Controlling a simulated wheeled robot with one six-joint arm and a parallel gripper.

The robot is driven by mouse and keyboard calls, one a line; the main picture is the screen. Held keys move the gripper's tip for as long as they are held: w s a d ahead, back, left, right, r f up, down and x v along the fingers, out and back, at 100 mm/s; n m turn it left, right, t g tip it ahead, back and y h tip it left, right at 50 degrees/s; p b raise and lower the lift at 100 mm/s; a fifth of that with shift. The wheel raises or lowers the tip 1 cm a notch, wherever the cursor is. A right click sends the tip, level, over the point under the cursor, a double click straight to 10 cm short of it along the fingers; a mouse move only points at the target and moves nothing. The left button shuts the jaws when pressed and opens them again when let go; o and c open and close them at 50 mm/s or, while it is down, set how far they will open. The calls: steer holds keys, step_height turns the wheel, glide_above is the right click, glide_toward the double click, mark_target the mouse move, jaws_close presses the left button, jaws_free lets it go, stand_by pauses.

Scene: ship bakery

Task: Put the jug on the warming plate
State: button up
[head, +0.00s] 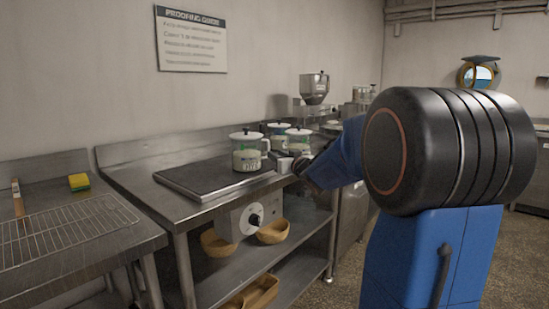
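A clear jug (246,157) with a white lid and pale contents is upright over the right part of the dark flat warming plate (195,180). From this angle its base looks to be on the plate, but a small gap cannot be ruled out. My gripper (284,164) is at the jug's right side, by its handle. The fingers are small and partly hidden, so I cannot tell whether they are closed on the handle. My blue and black arm reaches in from the right.
Two similar lidded jugs (278,129) (298,139) stand behind, near a metal hopper machine (314,90). A control box with a knob (254,220) is under the plate. Baskets (273,231) sit below. A wire rack (65,230) and a yellow sponge (79,182) lie on the left table.

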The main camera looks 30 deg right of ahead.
steer(key=shift+s, duration=0.2)
steer(key=shift+s+a, duration=0.2)
steer(key=shift+s, duration=0.05)
steer(key=s+a+f+g, duration=0.4)
steer(key=s+a+f, duration=0.3)
steer(key=s, duration=0.7)
steer(key=s+a+f+g, duration=0.4)
steer(key=s+a+f, duration=0.3)
steer(key=s, duration=0.8)
steer(key=s+a+f+g+y, duration=0.1)
steer(key=s+a+f+g, duration=0.4)
steer(key=s, duration=1)
step_height(320, 180, down, 4)
steer(key=shift+a+r+n, duration=0.2)
steer(key=shift+a+n, duration=0.1)
steer(key=shift+a, duration=0.85)
steer(key=shift+w, duration=0.1)
